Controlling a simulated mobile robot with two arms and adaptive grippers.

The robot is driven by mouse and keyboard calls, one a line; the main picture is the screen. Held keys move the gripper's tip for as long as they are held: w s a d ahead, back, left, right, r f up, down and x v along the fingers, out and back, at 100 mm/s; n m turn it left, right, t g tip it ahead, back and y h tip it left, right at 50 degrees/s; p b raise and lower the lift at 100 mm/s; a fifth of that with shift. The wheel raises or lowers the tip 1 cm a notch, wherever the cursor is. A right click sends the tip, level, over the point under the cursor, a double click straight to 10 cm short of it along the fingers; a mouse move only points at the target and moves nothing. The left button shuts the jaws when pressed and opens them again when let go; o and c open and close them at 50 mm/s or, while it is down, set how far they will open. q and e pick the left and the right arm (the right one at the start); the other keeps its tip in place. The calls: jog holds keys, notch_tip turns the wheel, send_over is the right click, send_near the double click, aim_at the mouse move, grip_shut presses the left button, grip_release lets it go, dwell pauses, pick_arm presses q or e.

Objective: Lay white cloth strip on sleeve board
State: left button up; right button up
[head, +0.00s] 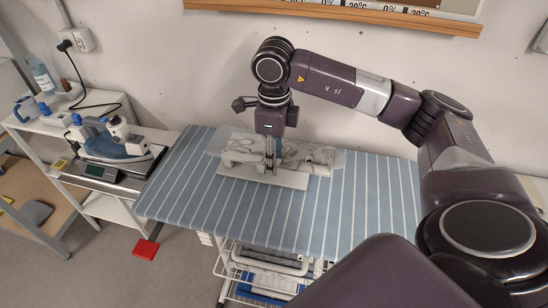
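The sleeve board (262,176) stands on the blue striped ironing table, near the middle of its top. Pale, crumpled white cloth (308,154) lies along the top of the board. Its edges are hard to tell from the board's own pale cover. My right gripper (271,165) points straight down at the middle of the board, with its fingertips at or just above the cloth. The fingers look close together, but whether they hold cloth is too small to tell. My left gripper is not in view.
The striped ironing table (190,183) has free room left and right of the board. A wire basket (262,275) hangs below. At left, a steam iron (118,140) stands on a side shelf, near a spray bottle (40,75). A red item (145,249) lies on the floor.

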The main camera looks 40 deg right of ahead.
jog(key=shift+r, duration=0.25)
notch_tip(320, 180, up, 7)
jog(key=shift+w+f+b, duration=0.1)
jog(key=shift+f+b, duration=0.1)
jog(key=shift+b, duration=0.8)
jog(key=shift+r+p, duration=0.6)
jog(key=shift+r, duration=2)
jog(key=shift+c, duration=0.5)
